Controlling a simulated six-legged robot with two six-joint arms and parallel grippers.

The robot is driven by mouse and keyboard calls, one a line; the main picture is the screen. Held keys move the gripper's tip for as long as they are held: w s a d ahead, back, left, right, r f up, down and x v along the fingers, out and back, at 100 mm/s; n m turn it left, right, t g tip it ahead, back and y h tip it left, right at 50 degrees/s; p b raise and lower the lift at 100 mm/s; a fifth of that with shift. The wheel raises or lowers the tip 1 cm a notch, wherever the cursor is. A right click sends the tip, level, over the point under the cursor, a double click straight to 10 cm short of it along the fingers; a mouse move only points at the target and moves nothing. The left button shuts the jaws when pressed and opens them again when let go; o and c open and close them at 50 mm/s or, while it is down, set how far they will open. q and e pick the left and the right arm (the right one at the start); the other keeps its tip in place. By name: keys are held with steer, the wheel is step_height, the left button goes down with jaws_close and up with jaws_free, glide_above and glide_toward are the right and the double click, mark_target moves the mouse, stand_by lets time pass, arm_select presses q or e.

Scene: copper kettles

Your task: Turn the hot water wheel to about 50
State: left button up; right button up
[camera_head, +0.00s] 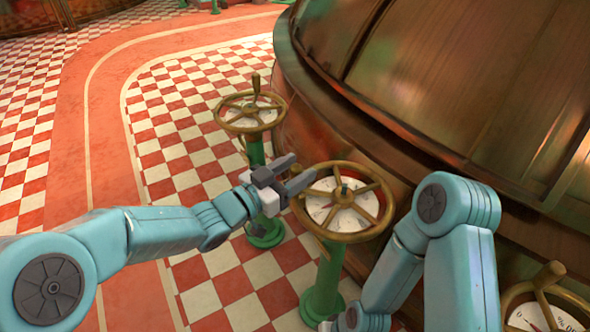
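Three brass handwheels on green posts stand beside the copper kettle, each over a white dial: a back wheel (250,112), a middle wheel (343,203) and a front right wheel (548,300), cut off by the frame. I cannot tell from any label which is the hot water wheel. The middle dial's markings are too small to read. My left gripper (303,166) is open, its two grey fingers apart at the upper left rim of the middle wheel. Its lower finger overlaps the rim in view; contact is unclear.
The large copper kettle (430,75) fills the upper right, close behind the wheels. My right arm is folded between the middle and front right wheels. The checkered floor (185,130) and red path (110,130) on the left are clear.

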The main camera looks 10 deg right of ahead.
arm_select(q)
steer(key=shift+s+d, duration=0.1)
steer(key=p+v, duration=0.3)
steer(key=v, duration=1.3)
steer(key=shift+p, duration=0.4)
steer(key=shift+f, duration=0.1)
